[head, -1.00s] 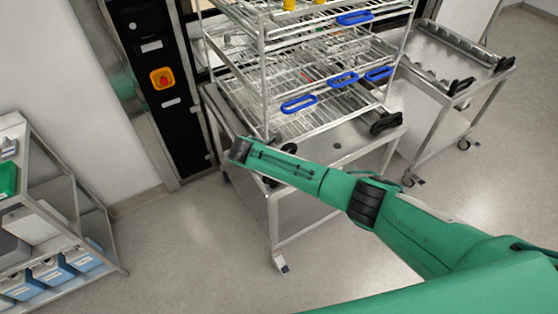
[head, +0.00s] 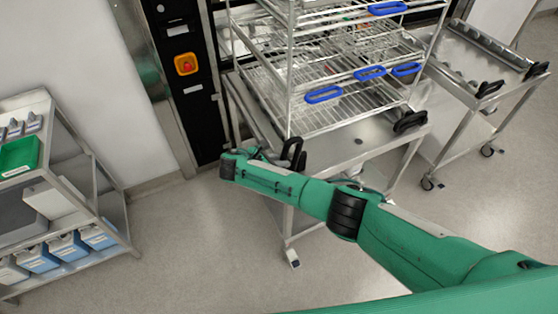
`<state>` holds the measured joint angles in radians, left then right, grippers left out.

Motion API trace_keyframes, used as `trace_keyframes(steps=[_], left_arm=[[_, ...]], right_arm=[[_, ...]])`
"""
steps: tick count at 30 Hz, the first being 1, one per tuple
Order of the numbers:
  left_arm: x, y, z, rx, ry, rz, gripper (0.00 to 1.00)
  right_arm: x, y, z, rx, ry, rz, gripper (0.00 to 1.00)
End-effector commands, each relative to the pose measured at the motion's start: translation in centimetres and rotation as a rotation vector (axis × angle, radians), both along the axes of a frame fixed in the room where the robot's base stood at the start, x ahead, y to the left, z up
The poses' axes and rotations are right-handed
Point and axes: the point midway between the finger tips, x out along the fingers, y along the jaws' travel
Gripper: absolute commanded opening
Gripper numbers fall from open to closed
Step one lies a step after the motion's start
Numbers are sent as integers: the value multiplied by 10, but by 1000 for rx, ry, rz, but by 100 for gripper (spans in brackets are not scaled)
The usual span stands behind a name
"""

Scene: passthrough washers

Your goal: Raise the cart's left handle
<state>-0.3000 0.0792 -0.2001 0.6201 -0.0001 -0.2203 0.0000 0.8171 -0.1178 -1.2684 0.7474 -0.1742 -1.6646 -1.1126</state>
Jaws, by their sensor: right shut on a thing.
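The cart (head: 345,150) is a steel trolley in the middle, bearing a wire rack. Its left handle (head: 293,150) is black and stands upright above the cart's front edge, just behind my right wrist. Its right handle (head: 410,121) is black and sticks out at the front right corner. My right gripper (head: 262,156) is at the left handle and shut on it. The fingers are mostly hidden by my green wrist, so the exact grip does not show. My left gripper is not in view.
A second steel cart (head: 450,95) is at the right. A shelf unit (head: 75,180) with blue bins is at the left. The floor between is clear.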

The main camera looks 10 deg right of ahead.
Motion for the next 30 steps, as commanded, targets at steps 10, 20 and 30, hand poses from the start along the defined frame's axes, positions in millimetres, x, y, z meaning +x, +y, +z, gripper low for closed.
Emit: trace_keyframes(steps=[10, 20, 30], left_arm=[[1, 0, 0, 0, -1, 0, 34], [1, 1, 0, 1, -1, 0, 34], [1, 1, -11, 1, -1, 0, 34]], right_arm=[[-1, 1, -1, 1, 2, 3, 42], [-2, 2, 0, 2, 1, 1, 42], [-28, 46, 28, 5, 1, 5, 42]])
